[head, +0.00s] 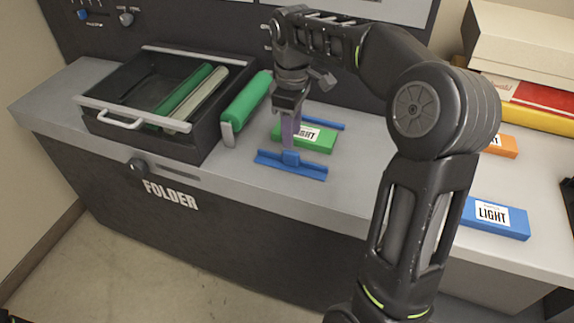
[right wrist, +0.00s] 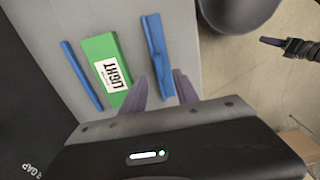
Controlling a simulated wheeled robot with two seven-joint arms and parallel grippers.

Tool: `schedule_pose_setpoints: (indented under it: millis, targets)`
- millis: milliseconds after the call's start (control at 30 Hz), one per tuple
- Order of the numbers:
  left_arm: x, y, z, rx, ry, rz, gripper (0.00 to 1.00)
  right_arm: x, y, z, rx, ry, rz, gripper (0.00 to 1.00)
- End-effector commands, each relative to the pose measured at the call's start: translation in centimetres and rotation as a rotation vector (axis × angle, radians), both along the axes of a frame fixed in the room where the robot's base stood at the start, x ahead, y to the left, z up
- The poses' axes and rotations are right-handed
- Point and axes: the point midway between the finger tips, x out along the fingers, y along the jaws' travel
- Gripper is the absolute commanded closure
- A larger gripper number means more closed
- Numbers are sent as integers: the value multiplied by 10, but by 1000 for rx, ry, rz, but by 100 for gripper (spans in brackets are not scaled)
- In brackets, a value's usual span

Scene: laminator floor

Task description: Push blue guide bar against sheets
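The blue guide bar (head: 308,171) lies on the grey counter in front of a green stack of sheets labelled LIGHT (head: 318,144). The right wrist view shows a strip of bare counter between the guide bar (right wrist: 153,38) and the green stack (right wrist: 96,55). A thinner blue bar (head: 329,124) lies along the stack's far side. My right gripper (head: 290,142) points down over the guide bar's middle tab. In the right wrist view its fingers (right wrist: 158,88) are apart, one on each side of the bar. My left gripper (right wrist: 271,41) shows small there; its opening is unclear.
An open black drawer (head: 92,123) holding green and pale rollers sits left, with a green roller (head: 247,100) beside it. A blue LIGHT pack (head: 510,227) and an orange pack (head: 505,148) lie right. The counter's front edge is close before the guide bar.

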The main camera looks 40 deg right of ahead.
Motion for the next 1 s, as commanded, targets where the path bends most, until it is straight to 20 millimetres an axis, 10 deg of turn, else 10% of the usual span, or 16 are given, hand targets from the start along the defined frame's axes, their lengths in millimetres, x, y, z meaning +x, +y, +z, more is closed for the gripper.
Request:
schedule_pose_setpoints:
  millis: [367,1000]
  targets:
    - [0,0,0,0,0,-1,64,-1,0,-6,1,3,1,64]
    - [0,0,3,0,0,0,64,0,1,-78,0,1,1,64]
